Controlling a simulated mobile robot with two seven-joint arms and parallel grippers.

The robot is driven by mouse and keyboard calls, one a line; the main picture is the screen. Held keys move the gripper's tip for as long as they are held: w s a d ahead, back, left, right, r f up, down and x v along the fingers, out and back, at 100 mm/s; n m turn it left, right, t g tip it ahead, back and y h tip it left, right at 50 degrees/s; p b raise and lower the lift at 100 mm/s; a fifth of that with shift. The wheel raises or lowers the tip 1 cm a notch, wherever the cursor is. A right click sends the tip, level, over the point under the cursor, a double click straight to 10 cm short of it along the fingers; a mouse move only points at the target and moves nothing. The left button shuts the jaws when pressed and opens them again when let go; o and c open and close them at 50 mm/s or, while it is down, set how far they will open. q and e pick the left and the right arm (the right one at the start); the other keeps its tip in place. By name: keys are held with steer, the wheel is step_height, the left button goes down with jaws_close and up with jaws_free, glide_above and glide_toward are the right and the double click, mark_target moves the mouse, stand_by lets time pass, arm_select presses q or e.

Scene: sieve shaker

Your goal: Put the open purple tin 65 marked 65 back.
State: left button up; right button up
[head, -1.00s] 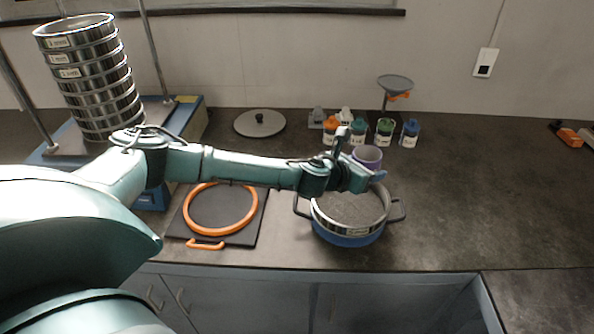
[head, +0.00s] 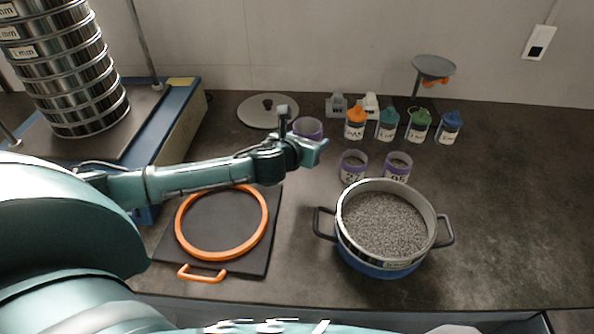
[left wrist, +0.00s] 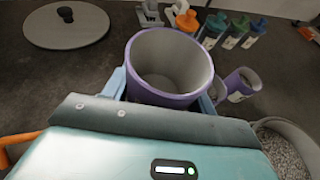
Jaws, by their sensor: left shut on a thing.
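My left gripper (head: 312,148) is shut on an open purple tin (head: 308,128), left of and behind the pot. In the left wrist view the tin (left wrist: 170,66) sits upright or nearly so between the fingers (left wrist: 165,92); its grey inside looks empty. Its number is hidden. I cannot tell whether it touches the bench. Two other purple tins stand behind the pot: one looks marked 27 (head: 352,170), the other (head: 397,168) reads like 95 or 65. My right gripper is not in view.
A blue pot (head: 380,268) holds a sieve (head: 343,237) of grey grains. Orange, teal, green and blue-capped bottles (head: 388,128) stand behind. A grey lid (head: 258,110), a black board (head: 262,255) with an orange ring (head: 180,222) and a sieve stack (head: 75,85) are left. Bench (head: 520,200) is clear right.

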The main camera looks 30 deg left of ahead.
mark_target(305, 177)
arm_select(q)
steer(key=shift+a+f+b, duration=0.2)
steer(key=shift+f+b, duration=0.9)
steer(key=shift+f, duration=3.95)
steer(key=o, duration=1.1)
steer(key=shift+f, duration=0.1)
steer(key=shift+c, duration=0.2)
steer(key=shift+s+r, duration=0.15)
steer(key=shift+r, duration=0.1)
steer(key=p+v, duration=0.1)
steer(key=v, duration=1)
steer(key=shift+s+r, duration=0.1)
steer(key=shift+s, duration=0.3)
steer(key=shift+s, duration=0.1)
